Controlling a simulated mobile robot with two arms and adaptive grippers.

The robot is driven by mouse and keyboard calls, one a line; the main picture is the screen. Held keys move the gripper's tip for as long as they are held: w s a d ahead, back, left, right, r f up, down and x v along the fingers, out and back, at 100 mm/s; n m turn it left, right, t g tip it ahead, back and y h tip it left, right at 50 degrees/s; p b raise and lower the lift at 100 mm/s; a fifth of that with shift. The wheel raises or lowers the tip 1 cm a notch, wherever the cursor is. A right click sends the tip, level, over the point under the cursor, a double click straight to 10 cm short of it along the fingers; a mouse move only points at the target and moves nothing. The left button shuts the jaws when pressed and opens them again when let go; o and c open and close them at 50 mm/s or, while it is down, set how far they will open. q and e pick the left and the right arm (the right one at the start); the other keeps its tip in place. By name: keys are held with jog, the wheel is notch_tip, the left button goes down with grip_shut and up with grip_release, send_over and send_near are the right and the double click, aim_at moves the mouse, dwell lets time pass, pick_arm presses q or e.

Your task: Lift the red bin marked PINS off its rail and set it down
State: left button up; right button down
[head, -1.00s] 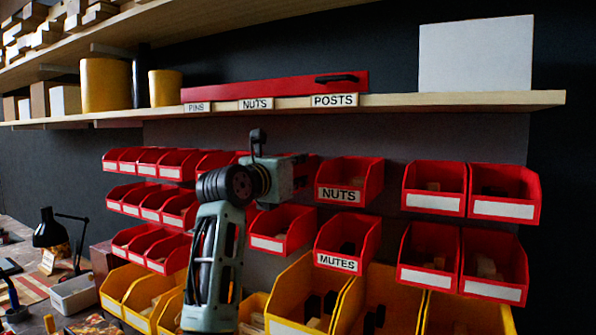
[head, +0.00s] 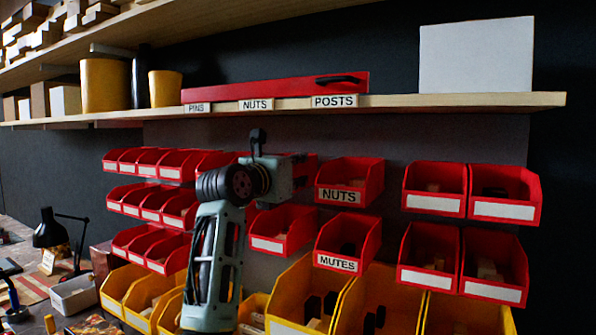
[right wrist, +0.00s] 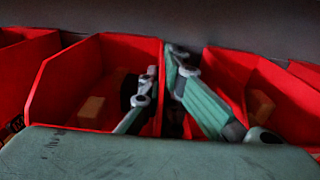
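My right gripper (right wrist: 163,66) is among the red bins, with one finger inside a red bin (right wrist: 85,62) and the other just past that bin's right wall. The wall passes between the fingertips; I cannot tell if they press on it. In the head view the right gripper (head: 285,172) is up at the top bin row, left of the bin marked NUTS (head: 345,180), and my arm hides its fingertips. No bin label reading PINS shows; a PINS tag (head: 196,107) is on the shelf edge. My left gripper is out of view.
A bin marked MUTES (head: 340,262) hangs below NUTS. A neighbouring red bin (right wrist: 270,90) is close on the right of the gripper. Yellow bins (head: 290,305) stand below. The wooden shelf (head: 450,102) above holds a long red case (head: 270,88) and a white box (head: 475,55).

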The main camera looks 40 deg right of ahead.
jog(key=shift+r+p, duration=0.4)
jog(key=shift+r, duration=0.35)
dwell(0.4)
jog(key=shift+b+v, duration=0.55)
jog(key=shift+v, duration=1.05)
dwell(1.2)
jog(key=b+v, duration=0.4)
jog(key=v, duration=1.3)
dwell(1.3)
dwell(0.5)
